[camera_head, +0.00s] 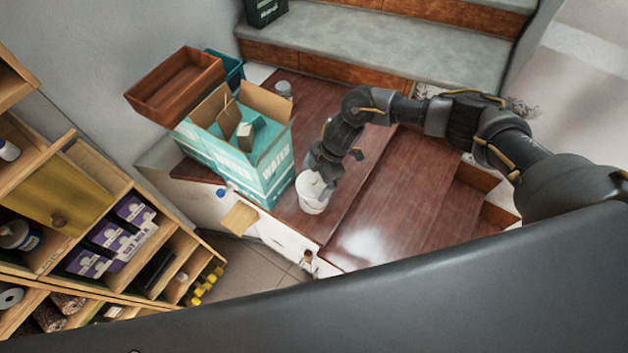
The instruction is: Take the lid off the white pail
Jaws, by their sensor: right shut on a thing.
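The white pail (311,203) stands on the reddish-brown wooden landing, close to its front edge. My right arm comes in from the right and reaches down over the pail. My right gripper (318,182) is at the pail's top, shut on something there. It looks like the lid, but the fingers hide most of it. I cannot tell whether the lid is apart from the rim. My left gripper is not in view.
A teal-and-white water carton (268,170) with open flaps stands just left of the pail. A brown wooden tray (176,86) is behind it. Shelves (100,240) fill the lower left. Grey-topped steps (370,55) rise behind. The landing's right part is clear.

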